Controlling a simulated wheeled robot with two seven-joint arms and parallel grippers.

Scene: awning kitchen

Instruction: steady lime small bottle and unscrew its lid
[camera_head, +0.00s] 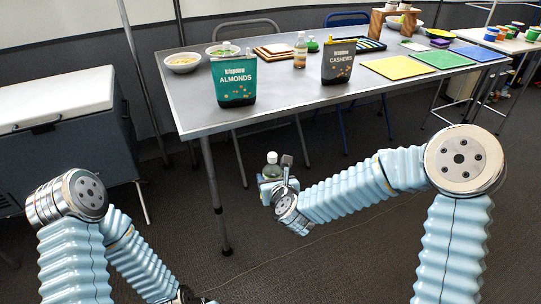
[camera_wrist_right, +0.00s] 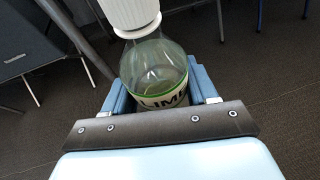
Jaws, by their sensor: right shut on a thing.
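The lime small bottle (camera_head: 271,168) is upright in the head view, clear with a pale lid, in front of the table and below its top. My right gripper (camera_head: 272,184) is shut around its body. In the right wrist view the bottle (camera_wrist_right: 154,68) shows a green-edged label with dark letters, and its white ribbed lid (camera_wrist_right: 131,15) is on top. The right gripper's fingers (camera_wrist_right: 160,88) sit on both sides of the bottle. My left arm runs down to the bottom edge of the head view.
The grey table (camera_head: 190,108) stands behind the bottle, with an almonds bag (camera_head: 233,82) and a cashews bag (camera_head: 338,63) near its front edge. A brown bottle (camera_head: 300,52) and cutting boards (camera_head: 397,68) are on it. A grey chest (camera_head: 62,135) stands at left.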

